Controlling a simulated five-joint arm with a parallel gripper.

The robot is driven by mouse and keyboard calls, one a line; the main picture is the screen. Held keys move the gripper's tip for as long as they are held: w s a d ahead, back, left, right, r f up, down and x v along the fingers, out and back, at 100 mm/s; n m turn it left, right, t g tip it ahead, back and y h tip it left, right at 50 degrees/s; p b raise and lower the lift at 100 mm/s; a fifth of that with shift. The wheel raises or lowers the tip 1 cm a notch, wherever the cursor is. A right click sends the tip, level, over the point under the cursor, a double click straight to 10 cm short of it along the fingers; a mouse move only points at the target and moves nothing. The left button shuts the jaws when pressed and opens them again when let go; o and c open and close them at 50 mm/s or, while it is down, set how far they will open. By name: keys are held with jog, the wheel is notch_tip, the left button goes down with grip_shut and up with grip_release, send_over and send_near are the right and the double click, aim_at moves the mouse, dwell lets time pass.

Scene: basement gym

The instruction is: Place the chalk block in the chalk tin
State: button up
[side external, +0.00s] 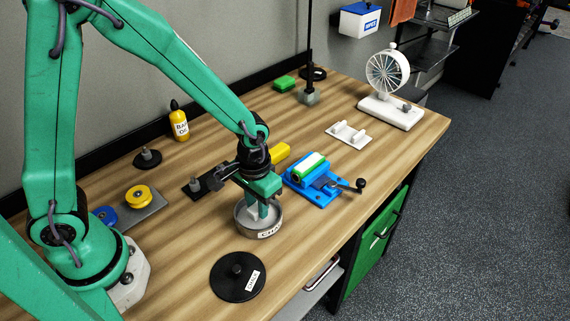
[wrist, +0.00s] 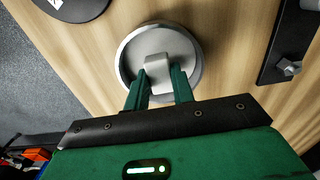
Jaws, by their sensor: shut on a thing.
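The chalk tin (side external: 243,222) is a round, shallow metal tin with a label on its side, standing on the wooden bench. It also shows in the wrist view (wrist: 190,42) as a pale grey round dish. The chalk block (wrist: 158,67) is a pale grey-white block between my fingers. My gripper (wrist: 159,82) is shut on it, with fingers pointing down into the tin's opening. In the side view my gripper (side external: 263,208) is over the tin, its fingertips partly behind the near rim. I cannot tell whether the block touches the tin's floor.
A black round lid (side external: 238,277) with a label lies in front of the tin. A blue vise-like fixture (side external: 315,185) with a crank stands to the right, with a yellow block (side external: 281,152) behind. A yellow bottle (side external: 179,122) stands at the back. Bare bench lies at right of the lid.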

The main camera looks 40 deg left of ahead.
jog(key=shift+f, duration=0.8)
jog(key=shift+f, duration=0.15)
jog(key=o, duration=1)
jog(key=shift+c, duration=0.2)
notch_tip(320, 180, up, 12)
jog(key=shift+r, duration=0.2)
